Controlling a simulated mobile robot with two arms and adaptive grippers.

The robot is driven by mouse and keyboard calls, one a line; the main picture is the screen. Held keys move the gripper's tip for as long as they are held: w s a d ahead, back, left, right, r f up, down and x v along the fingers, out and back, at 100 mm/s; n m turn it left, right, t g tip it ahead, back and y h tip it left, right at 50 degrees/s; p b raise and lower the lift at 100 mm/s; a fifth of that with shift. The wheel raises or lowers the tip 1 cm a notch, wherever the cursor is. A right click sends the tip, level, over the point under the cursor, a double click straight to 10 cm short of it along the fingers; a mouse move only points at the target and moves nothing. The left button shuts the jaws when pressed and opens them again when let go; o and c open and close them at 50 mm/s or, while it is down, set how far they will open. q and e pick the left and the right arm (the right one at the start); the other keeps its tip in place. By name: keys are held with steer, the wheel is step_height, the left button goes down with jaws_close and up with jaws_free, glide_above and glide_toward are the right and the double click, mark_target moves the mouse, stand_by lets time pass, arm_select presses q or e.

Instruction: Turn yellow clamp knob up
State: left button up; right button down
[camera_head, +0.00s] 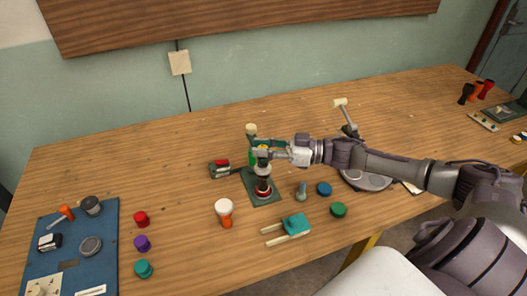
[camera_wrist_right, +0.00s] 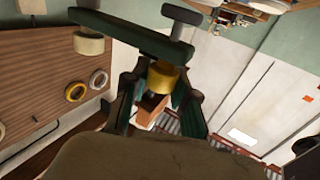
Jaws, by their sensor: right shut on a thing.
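My right gripper (camera_head: 260,148) reaches in from the right over a dark green stand (camera_head: 249,182) near the middle of the table. It is shut on the yellow clamp knob (camera_head: 263,148), which its fingers mostly hide in the head view. In the right wrist view the yellow knob (camera_wrist_right: 163,78) sits between the dark green fingers of the right gripper (camera_wrist_right: 157,85). A dark upright part with a red and white base (camera_head: 263,187) stands on the stand below the gripper. The knob's turn angle cannot be told. My left gripper is not in view.
A red-and-grey tool (camera_head: 219,169) lies left of the stand. A white-and-orange goblet drum (camera_head: 224,211) and a teal block with pale prongs (camera_head: 294,225) are in front. A blue mat (camera_head: 108,235) with parts lies at left. The table's back left is clear.

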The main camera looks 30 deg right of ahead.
stand_by(0.4)
steer(key=c, duration=0.9)
jaws_free()
steer(key=shift+w+a+f, duration=0.1)
steer(key=shift+d, duration=0.2)
steer(key=v, duration=1.1)
steer(key=shift+s+d, duration=0.3)
